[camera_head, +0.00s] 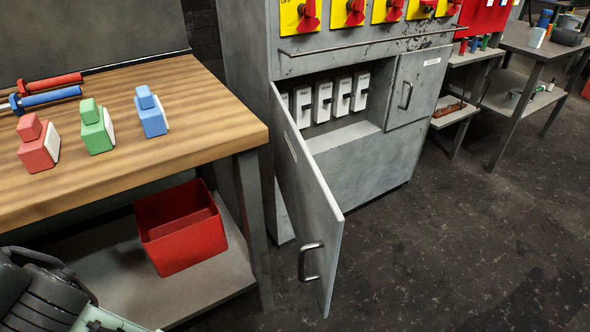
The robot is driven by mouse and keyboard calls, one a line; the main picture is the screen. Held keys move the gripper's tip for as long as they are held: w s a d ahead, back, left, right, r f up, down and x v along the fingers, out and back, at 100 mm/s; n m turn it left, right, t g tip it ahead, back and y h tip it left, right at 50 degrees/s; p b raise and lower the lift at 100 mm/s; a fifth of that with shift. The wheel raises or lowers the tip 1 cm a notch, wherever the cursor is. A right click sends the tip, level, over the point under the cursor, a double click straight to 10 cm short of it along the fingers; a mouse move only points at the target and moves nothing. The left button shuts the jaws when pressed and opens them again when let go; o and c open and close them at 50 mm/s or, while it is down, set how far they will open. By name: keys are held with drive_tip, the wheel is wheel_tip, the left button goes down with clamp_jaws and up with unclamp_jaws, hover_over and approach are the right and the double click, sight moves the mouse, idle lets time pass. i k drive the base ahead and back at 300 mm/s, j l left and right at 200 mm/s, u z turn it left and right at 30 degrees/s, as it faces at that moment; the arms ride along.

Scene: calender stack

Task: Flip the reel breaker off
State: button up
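The grey cabinet (350,165) has an open compartment with a row of several pale breaker switches (342,97) inside. Their labels are not readable, so I cannot tell which one is the reel breaker or how each is set. The leftmost is partly hidden by the door's edge. The compartment's door (309,210) is swung wide open toward me, with its metal handle (311,262) at the lower free end. Dark and pale parts, probably of my arm, show at the bottom left corner. My gripper's fingers are not seen.
Red rotary switches on yellow plates (355,10) sit above a horizontal bar (370,42). A closed small door (418,88) is at the right. A wooden bench (190,145) with coloured blocks stands left, a red bin (181,228) below. The floor at right is clear.

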sight(352, 95)
drive_tip(key=l+u, duration=0.3)
drive_tip(key=l, duration=1.55)
drive_tip(key=i+l+u, duration=0.1)
drive_tip(key=l, duration=0.45)
drive_tip(key=i+l+u, duration=0.1)
drive_tip(key=l, duration=0.4)
